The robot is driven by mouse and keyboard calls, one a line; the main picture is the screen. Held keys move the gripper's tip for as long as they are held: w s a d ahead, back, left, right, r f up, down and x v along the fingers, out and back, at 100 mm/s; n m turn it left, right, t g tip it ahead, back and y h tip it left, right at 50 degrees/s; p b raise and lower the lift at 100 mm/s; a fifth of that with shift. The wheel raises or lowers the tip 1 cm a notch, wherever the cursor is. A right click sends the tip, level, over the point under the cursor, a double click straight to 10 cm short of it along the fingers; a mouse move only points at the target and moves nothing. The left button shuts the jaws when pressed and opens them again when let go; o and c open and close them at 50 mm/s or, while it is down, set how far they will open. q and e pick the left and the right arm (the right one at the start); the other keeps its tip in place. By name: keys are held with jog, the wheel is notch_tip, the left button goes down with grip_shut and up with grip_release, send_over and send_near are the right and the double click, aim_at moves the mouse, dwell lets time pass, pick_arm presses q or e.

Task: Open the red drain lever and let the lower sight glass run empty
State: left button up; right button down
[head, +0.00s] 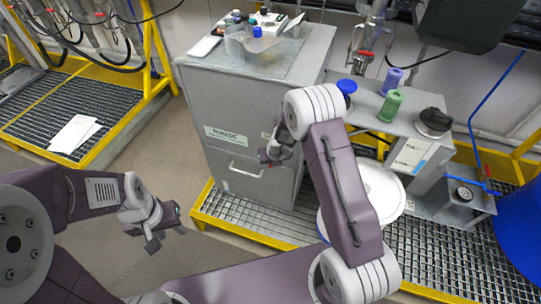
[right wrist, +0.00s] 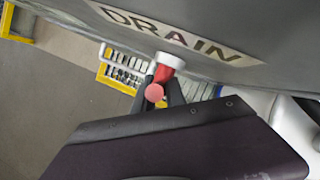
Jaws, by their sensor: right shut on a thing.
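The red drain lever (right wrist: 165,68) comes out of a white round collar below the DRAIN label (right wrist: 180,36) in the right wrist view. It ends in a red ball (right wrist: 154,92). My right gripper (right wrist: 161,90) is shut on the lever, one dark finger on each side. In the head view my right gripper (head: 276,154) is at the front of the grey cabinet (head: 240,120), right of the RINSE label (head: 226,135); the lever is hardly visible there. My left gripper (head: 166,238) is open and empty, away from the cabinet. I cannot make out the lower sight glass.
A clear container (head: 250,47) and small bottles stand on the cabinet top. Blue and green bottles (head: 390,106) stand on the side bench. A white round lid (head: 383,192) is behind my right arm. Yellow-edged floor grating (head: 245,222) runs below; bare floor lies left.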

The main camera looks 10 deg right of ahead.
jog(key=shift+s+h+p, duration=0.1)
jog(key=shift+h+p, duration=0.2)
jog(key=shift+p, duration=0.25)
jog(key=shift+f, duration=0.1)
jog(key=c, duration=1.4)
grip_release()
jog(key=p+v, duration=0.3)
jog(key=v, duration=0.6)
jog(key=shift+p, duration=0.35)
